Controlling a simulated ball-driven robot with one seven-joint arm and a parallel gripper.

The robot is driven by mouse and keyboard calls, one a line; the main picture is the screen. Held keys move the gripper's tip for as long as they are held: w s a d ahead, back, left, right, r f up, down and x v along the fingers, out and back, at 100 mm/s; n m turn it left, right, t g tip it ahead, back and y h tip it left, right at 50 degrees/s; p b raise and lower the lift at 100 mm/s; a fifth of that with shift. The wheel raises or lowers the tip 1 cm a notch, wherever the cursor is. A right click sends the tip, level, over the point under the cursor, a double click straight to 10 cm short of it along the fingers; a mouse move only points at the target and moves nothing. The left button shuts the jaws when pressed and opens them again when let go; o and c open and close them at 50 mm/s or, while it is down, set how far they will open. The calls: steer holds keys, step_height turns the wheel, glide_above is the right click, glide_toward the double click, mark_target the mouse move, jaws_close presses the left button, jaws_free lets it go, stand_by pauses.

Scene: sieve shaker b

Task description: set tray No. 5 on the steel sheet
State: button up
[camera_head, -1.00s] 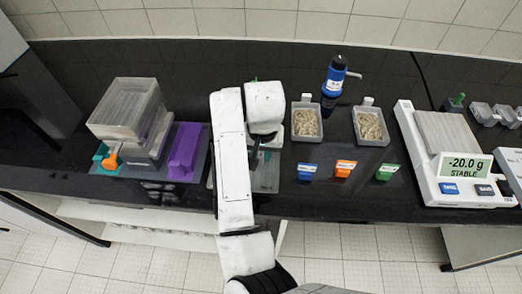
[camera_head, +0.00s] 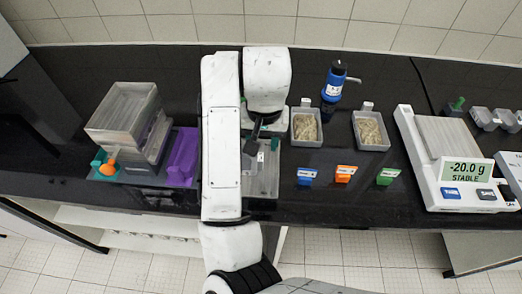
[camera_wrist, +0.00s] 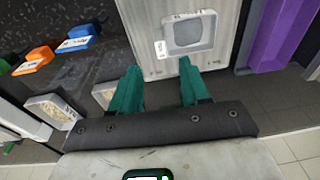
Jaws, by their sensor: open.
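The steel sheet (camera_head: 263,183) lies flat on the black bench, partly covered by my arm in the head view. In the wrist view the sheet (camera_wrist: 146,20) carries one small grey square tray (camera_wrist: 188,33). A small white label lies beside the tray; I cannot read its number. My gripper (camera_wrist: 159,68) is open, its two green fingers apart with nothing between them. The tray is beyond the fingertips and appears clear of them. In the head view my arm hides the tray and most of the gripper.
Two trays of grain (camera_head: 306,126) (camera_head: 371,130) stand right of the sheet, with blue, orange and green tags (camera_head: 345,174) in front. A blue bottle (camera_head: 333,85) stands behind. The purple holder (camera_head: 183,157) and sieve stack (camera_head: 125,115) are left. The balance (camera_head: 440,150) is far right.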

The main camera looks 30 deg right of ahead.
steer(key=r, duration=0.3)
steer(key=shift+s+a+r, duration=0.15)
steer(key=shift+s+r, duration=0.1)
steer(key=shift+r, duration=0.15)
stand_by(1.4)
